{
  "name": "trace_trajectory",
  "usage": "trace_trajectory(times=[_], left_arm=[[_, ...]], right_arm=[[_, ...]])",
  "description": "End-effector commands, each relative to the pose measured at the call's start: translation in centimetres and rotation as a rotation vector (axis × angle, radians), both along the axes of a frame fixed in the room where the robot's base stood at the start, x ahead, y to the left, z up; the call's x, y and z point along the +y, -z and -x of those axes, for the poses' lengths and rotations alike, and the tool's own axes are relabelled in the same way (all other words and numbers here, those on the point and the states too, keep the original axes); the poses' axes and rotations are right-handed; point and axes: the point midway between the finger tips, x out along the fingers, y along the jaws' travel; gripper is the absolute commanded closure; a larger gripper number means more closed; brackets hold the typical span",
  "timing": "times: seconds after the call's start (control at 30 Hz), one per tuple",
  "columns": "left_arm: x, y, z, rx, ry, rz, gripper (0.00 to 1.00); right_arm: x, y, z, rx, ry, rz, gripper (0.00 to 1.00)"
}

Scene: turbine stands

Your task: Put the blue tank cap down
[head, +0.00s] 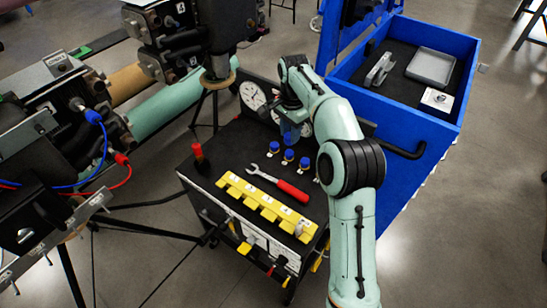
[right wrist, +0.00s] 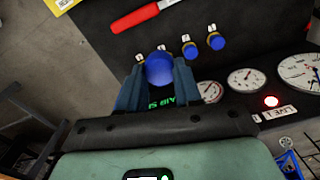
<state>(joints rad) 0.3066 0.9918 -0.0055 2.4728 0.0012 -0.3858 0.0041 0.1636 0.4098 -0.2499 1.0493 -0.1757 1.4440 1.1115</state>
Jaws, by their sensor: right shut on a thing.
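My right gripper (head: 291,130) is over the far part of the black cart top (head: 236,146). In the right wrist view it is shut on a round blue tank cap (right wrist: 159,69), between its two dark blue fingers. I cannot tell whether this cap touches the cart top. Other blue caps, such as this one (right wrist: 190,49) and this one (right wrist: 216,41), stand in a row beside it with small white labels. In the head view a row of blue caps (head: 289,155) shows just in front of the gripper. My left gripper is not in view.
A red-handled wrench (head: 290,189) lies near the caps, behind a yellow labelled rack (head: 262,203). A red-topped item (head: 197,152) stands at the left. Round gauges (head: 252,95) line the back. An open blue crate (head: 400,130) stands at right; turbine parts (head: 60,85) are at left.

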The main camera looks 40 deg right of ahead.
Motion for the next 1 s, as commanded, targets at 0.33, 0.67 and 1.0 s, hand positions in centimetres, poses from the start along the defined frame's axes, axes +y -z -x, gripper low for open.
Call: trace_trajectory(times=[0.33, 0.67, 1.0], left_arm=[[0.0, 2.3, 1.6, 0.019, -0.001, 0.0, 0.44], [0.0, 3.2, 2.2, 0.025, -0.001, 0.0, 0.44], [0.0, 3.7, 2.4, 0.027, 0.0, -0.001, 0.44]], right_arm=[[0.1, 7.4, 0.2, 0.007, -0.002, -0.002, 1.0], [0.1, 13.8, 0.1, 0.001, -0.001, 0.0, 1.0], [0.1, 18.2, 0.1, 0.004, -0.001, -0.002, 1.0]])
